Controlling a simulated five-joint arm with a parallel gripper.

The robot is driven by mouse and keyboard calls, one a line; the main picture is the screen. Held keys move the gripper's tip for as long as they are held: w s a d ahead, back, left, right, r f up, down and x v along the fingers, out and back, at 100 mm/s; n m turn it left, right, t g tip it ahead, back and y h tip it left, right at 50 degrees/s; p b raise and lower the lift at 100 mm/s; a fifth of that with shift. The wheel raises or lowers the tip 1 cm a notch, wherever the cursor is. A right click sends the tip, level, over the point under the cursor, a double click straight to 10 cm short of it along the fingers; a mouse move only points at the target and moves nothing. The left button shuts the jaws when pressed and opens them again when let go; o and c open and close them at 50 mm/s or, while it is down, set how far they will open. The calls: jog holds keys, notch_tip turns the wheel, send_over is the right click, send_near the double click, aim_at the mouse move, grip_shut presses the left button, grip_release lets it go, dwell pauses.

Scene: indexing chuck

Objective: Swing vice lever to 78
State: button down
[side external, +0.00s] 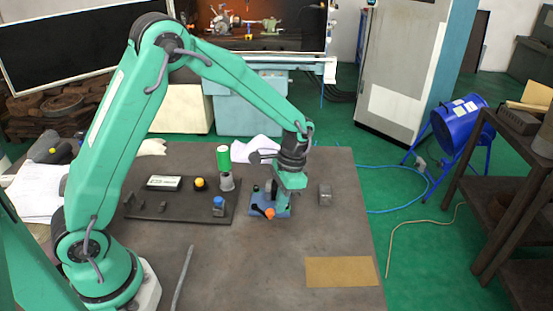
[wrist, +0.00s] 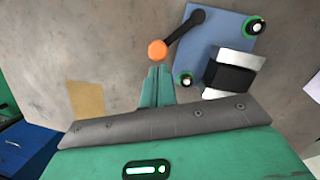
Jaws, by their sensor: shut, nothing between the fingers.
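The vice sits on a blue base plate (side external: 283,211); the plate also shows in the wrist view (wrist: 222,30). Its lever is a dark arm (wrist: 186,27) ending in an orange knob (wrist: 157,50), which points left and down in the wrist view. The knob (side external: 268,212) also shows in the side view. A black and silver block (wrist: 231,77) stands on the plate. My green gripper (wrist: 158,70) is shut and empty, its fingertips close beside the knob; I cannot tell whether they touch it. In the side view my gripper (side external: 283,200) hides part of the vice. No number scale is readable.
A dark panel (side external: 150,209) with buttons and a green-topped cylinder (side external: 223,158) stands to the left. A small grey block (side external: 325,194) lies to the right. A tan sheet (side external: 342,271) lies at the front right. The table between is mostly clear.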

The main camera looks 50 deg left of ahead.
jog(key=shift+s+d+m, duration=0.2)
jog(key=shift+s+m, duration=0.3)
jog(key=shift+m, duration=0.2)
dwell(0.5)
jog(key=shift+s+d, duration=0.15)
jog(key=shift+s, duration=1.8)
jog(key=shift+w+a, duration=0.15)
jog(key=shift+a, duration=0.05)
jog(key=shift+w+a, duration=0.2)
jog(key=shift+w, duration=0.3)
jog(key=shift+w, duration=0.1)
